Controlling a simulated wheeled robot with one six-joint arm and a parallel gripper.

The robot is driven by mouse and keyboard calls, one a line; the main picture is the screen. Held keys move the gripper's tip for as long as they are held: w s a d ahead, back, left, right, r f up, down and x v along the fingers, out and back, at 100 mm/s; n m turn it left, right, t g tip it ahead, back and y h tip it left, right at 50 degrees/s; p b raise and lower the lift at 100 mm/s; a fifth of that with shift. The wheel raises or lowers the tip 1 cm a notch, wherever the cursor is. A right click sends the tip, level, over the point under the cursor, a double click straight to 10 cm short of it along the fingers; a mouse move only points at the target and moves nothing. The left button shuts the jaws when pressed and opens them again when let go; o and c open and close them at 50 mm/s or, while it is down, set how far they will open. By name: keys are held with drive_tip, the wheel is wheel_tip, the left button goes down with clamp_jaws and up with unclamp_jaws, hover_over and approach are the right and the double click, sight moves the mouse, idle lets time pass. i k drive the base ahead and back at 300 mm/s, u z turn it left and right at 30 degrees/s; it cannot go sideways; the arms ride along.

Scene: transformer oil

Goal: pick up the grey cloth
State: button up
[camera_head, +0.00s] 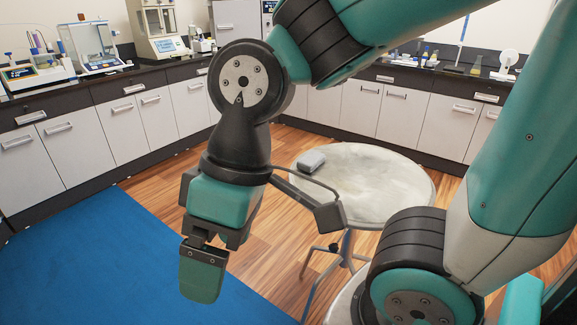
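The grey cloth (311,161) is a small folded block lying near the far left edge of the round, pale stool top (385,185). My gripper (203,275) hangs in the left middle of the head view, pointing down. It is left of the stool and nearer to me than the cloth, apart from both. One green fingertip pad shows; the other finger is hidden, so its opening cannot be judged. No cloth shows at the gripper. A dark bracket on my wrist overlaps the stool's left edge in the picture.
White cabinets (80,150) with a dark counter run along the back and left, carrying lab instruments such as a balance (90,45) and an analyser (160,30). A blue mat (90,260) covers the left floor. The stool top beside the cloth is bare.

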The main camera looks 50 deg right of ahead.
sight(309, 163)
drive_tip(key=u, duration=0.3)
drive_tip(key=i, duration=0.65)
drive_tip(key=z, duration=1.8)
drive_tip(key=i, duration=0.45)
drive_tip(key=z, duration=0.05)
drive_tip(key=k, duration=1)
drive_tip(key=u, duration=1.2)
drive_tip(key=i, duration=1.1)
drive_tip(key=z, duration=0.3)
